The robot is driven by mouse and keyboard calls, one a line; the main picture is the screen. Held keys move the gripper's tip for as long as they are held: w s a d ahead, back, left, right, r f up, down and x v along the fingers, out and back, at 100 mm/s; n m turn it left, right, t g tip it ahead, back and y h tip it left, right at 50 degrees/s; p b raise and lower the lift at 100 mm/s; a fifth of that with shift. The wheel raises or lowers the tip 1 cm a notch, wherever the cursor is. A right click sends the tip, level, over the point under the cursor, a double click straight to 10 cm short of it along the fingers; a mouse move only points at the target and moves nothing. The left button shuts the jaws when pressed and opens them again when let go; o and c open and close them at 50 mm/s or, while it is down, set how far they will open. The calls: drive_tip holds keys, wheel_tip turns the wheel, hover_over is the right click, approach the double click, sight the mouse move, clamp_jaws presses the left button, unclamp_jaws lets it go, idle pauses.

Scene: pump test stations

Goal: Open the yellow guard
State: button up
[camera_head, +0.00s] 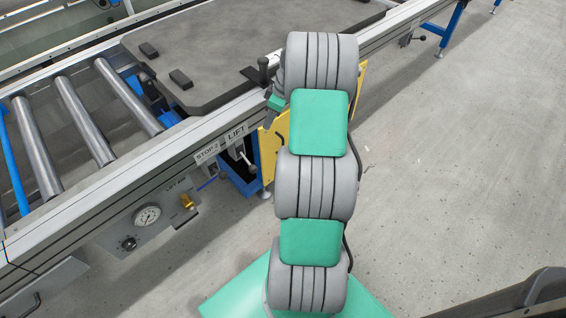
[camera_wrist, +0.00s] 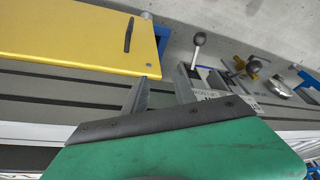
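The yellow guard (camera_head: 268,150) is a flat panel on the near side of the conveyor in the head view, largely hidden behind my arm. In the wrist view the guard (camera_wrist: 70,38) fills the upper left, its face showing whole to its right edge, with a dark bar handle (camera_wrist: 128,34) near that edge. My gripper (camera_wrist: 160,88) is open, with two grey fingers apart and nothing between them. It is below and right of the handle in the wrist view, apart from it.
A ball-knob lever (camera_wrist: 199,38) stands close to the right finger. Beyond are a brass valve (camera_head: 187,202) and a pressure gauge (camera_head: 147,215) on a panel. Rollers (camera_head: 85,115) and a dark pallet (camera_head: 215,45) lie on the conveyor.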

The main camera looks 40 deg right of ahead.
drive_tip(key=s+d+f+n+b, duration=0.1)
drive_tip(key=d+f, duration=0.3)
drive_tip(key=f, duration=0.2)
drive_tip(key=s+d+f+b, duration=0.1)
drive_tip(key=d+f+b, duration=0.15)
drive_tip(key=f, duration=0.35)
drive_tip(key=shift+t, duration=0.3)
drive_tip(key=b+x, duration=0.1)
drive_tip(key=x, duration=0.6)
drive_tip(key=shift+d, duration=0.15)
drive_tip(key=shift+c, duration=0.4)
clamp_jaws()
